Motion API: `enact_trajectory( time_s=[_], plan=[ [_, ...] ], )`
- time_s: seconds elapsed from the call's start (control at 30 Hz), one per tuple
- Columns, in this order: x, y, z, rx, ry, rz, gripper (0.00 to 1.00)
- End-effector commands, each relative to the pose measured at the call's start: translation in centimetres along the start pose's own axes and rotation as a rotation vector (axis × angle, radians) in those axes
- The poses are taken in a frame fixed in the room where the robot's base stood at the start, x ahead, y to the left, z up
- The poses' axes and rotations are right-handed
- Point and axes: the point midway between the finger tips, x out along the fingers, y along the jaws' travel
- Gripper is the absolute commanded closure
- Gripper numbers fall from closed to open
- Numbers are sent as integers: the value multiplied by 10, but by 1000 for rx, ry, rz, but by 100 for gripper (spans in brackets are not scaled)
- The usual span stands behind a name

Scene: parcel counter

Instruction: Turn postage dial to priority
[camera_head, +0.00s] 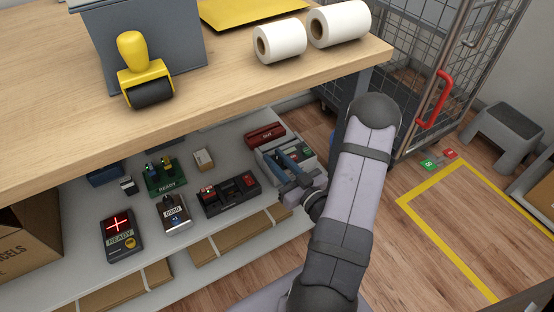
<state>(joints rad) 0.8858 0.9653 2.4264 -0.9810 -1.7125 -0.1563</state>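A light grey device (312,166) with a small green display and a red part sits at the right end of the lower shelf. It may be the postage machine.
A red box (265,136) stands behind the grey device. Left of it on the shelf are a dark unit with red parts (229,194), a padlock-like counter (174,212), a green board (165,178) and a red-cross display (120,234). The wooden counter (60,115) overhangs the shelf; a wire cage (408,75) stands right.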

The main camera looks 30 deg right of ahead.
Motion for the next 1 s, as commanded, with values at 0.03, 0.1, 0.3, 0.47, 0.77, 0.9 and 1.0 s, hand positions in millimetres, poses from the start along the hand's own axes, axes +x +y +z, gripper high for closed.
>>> enact_trajectory(
  time_s=[0.03,0.1,0.3,0.47,0.77,0.9,1.0],
  plan=[
    [0,-1,0,2,0,2,100],
    [0,-2,0,5,0,16,100],
    [1,-2,0,8,6,93,100],
    [0,-1,0,2,7,130,100],
    [-1,0,0,2,6,133,71],
    [0,0,0,2,6,132,70],
    [0,0,0,2,6,132,70]
  ],
)
